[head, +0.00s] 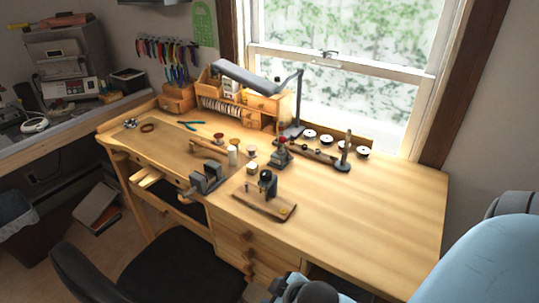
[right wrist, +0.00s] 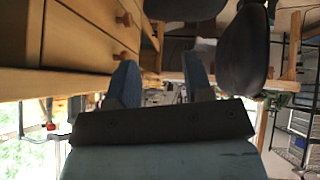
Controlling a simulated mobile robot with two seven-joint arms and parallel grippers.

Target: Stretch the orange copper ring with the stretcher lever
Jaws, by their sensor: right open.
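A small device with a red-topped lever (head: 283,143) stands near the middle of the workbench in the head view; it looks like the ring stretcher. A longer tool with an upright post (head: 346,148) lies to its right. I cannot make out the orange copper ring with certainty. A small brown ring-shaped thing (head: 148,127) lies at the bench's far left. My right gripper (right wrist: 160,75) shows in the right wrist view with its two blue fingers apart and nothing between them. It is beside the bench's drawers, away from the tools. My left gripper is out of view.
The workbench (head: 390,195) has a wide clear area at its right. A vise (head: 207,180) and a tool on a wooden base (head: 266,196) stand at the front edge. A black chair (head: 180,270) stands in front. A lamp (head: 250,80) hangs over the back.

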